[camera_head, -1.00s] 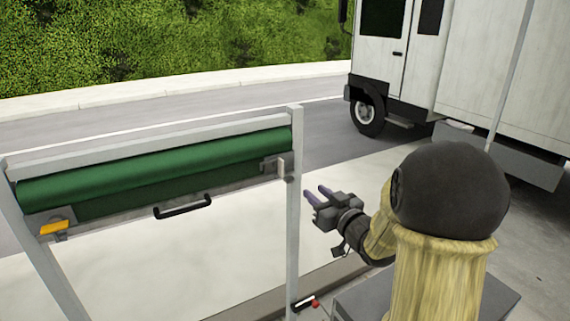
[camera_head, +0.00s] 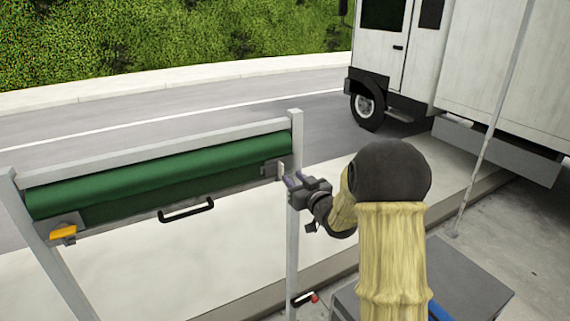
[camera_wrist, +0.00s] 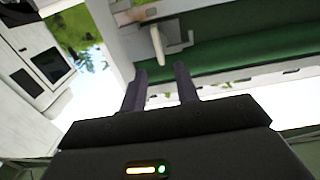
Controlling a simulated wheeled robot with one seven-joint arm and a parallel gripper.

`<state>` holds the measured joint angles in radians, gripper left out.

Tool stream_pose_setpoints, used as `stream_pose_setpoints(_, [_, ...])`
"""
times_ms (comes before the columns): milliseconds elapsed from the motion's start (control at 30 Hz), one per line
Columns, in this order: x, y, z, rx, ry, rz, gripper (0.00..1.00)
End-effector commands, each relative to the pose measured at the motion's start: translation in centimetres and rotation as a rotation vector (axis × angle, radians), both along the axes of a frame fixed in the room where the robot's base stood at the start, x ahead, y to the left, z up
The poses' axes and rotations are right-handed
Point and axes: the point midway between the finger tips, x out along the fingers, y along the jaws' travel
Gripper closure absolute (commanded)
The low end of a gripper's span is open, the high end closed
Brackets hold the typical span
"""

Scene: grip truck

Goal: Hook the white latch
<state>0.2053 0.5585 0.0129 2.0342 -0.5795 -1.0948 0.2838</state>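The white latch (camera_head: 281,171) is a small pale lever at the right end of the green roller (camera_head: 160,172), beside the frame's right post. In the wrist view the white latch (camera_wrist: 158,45) hangs down from the frame, just beyond the fingertips and roughly in line with the gap between them. My gripper (camera_head: 292,180) is at the right post, close to the latch. In the wrist view my gripper (camera_wrist: 161,72) has its two dark fingers apart with nothing between them. I cannot tell the exact distance from fingertips to latch.
A yellow latch (camera_head: 63,233) sits at the roller's left end. A black handle (camera_head: 187,210) hangs below the roller. A white truck (camera_head: 420,60) stands behind.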

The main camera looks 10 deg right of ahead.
Motion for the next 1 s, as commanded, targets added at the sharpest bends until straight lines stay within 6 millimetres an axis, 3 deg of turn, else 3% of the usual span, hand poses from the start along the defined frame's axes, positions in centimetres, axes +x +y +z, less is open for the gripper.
stream_pose_setpoints(200, [3.5, 1.3, 0.3, 0.0, 0.001, 0.002, 0.69])
stream_pose_setpoints(400, [5.8, 1.9, 0.2, 0.0, 0.0, 0.001, 0.69])
stream_pose_setpoints(767, [6.3, 2.1, -0.1, 0.0, 0.0, 0.0, 0.69])
stream_pose_setpoints(900, [6.3, 2.0, 0.0, 0.0, 0.0, 0.0, 0.97])
stream_pose_setpoints(1000, [6.3, 2.0, 0.0, 0.0, 0.0, 0.0, 1.0])
